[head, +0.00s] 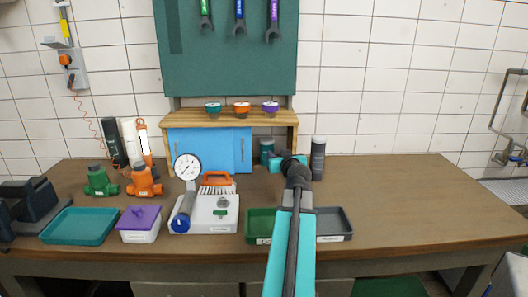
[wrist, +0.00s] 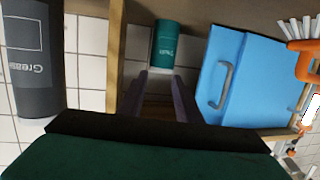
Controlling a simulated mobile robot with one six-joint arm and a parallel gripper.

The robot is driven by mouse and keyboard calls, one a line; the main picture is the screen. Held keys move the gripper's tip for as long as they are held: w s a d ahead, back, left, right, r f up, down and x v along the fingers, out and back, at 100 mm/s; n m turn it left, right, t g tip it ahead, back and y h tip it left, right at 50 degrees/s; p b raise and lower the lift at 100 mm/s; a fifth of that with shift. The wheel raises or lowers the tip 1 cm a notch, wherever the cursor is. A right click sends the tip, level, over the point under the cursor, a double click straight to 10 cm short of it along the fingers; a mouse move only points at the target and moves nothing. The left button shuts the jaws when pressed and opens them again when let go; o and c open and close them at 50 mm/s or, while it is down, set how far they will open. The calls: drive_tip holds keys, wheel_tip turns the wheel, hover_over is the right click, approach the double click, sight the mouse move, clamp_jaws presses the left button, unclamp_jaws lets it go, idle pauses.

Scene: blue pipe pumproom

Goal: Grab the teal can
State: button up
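The teal can (wrist: 166,44) has white lettering and stands in the open compartment beside the blue cabinet doors. It also shows in the head view (head: 266,147), partly hidden by my arm. In the wrist view, which is upside down, my gripper (wrist: 161,80) has its two fingers spread apart and empty. The can lies beyond the fingertips, roughly in line with the gap between them and seemingly not touching them. In the head view my forearm and wrist largely hide the gripper.
A dark grey grease can (wrist: 34,62) stands just outside the compartment, right of my wrist in the head view (head: 318,160). Blue doors (head: 208,150) with a handle close the other side. A wooden shelf with bowls (head: 242,108) is above. Green and grey trays (head: 334,238) lie in front.

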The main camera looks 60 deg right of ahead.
sight(268, 147)
drive_tip(key=o, duration=1)
drive_tip(key=shift+w+a, duration=0.25)
drive_tip(key=shift+w, duration=0.05)
drive_tip(key=shift+w, duration=0.1)
drive_tip(key=shift+p+x, duration=0.75)
drive_tip(key=shift+x, duration=3.55)
drive_tip(key=shift+f, duration=0.1)
drive_tip(key=shift+p+x, duration=0.45)
drive_tip(key=shift+x, duration=0.7)
drive_tip(key=shift+p+x, duration=0.4)
drive_tip(key=shift+x, duration=1)
